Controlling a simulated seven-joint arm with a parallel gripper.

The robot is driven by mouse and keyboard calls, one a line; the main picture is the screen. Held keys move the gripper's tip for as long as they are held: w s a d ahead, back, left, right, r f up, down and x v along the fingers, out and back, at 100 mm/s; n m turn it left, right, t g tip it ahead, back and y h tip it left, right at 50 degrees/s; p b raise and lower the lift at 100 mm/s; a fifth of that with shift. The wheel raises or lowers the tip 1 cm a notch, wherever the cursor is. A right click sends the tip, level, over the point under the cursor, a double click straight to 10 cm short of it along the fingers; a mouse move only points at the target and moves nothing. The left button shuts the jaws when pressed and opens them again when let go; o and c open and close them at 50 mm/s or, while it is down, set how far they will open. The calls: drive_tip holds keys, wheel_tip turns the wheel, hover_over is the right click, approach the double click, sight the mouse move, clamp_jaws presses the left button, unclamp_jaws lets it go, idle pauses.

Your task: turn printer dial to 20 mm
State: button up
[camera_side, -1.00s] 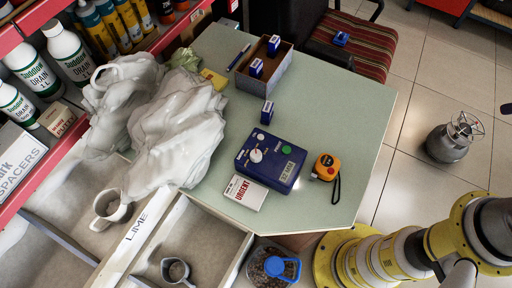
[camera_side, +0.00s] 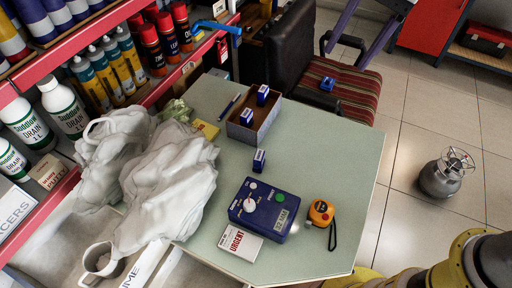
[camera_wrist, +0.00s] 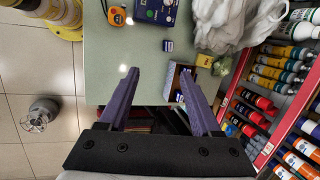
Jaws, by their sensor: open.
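The printer is a dark blue box (camera_side: 265,211) on the green table in the side view. Its white dial (camera_side: 250,204) is on the left part of its top; a green button and a small label are beside it. The dial's setting is too small to read. The printer (camera_wrist: 152,14) is cut by the top edge of the wrist view. My gripper (camera_wrist: 160,72) is open and empty, its purple fingers apart and away from the printer. In the side view, purple fingers that appear to be mine show at the top right, near the chair.
An orange tape measure (camera_side: 320,212) and an URGENT card (camera_side: 241,243) lie close to the printer. A blue stamp (camera_side: 259,160) stands behind it. An open box (camera_side: 254,124) holds stamps. A pale plastic bag (camera_side: 165,185) covers the table's left side. The middle right is clear.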

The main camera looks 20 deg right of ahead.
drive_tip(key=w+a+f+g, duration=0.2)
drive_tip(key=w+a+f, duration=0.1)
drive_tip(key=a+f, duration=0.65)
drive_tip(key=n+g+h, duration=0.2)
drive_tip(key=g, duration=0.1)
approach(249, 202)
drive_tip(key=shift+t, duration=0.3)
drive_tip(key=x, duration=0.8)
drive_tip(key=shift+s+f, duration=0.1)
drive_tip(key=shift+s, duration=0.3)
clamp_jaws()
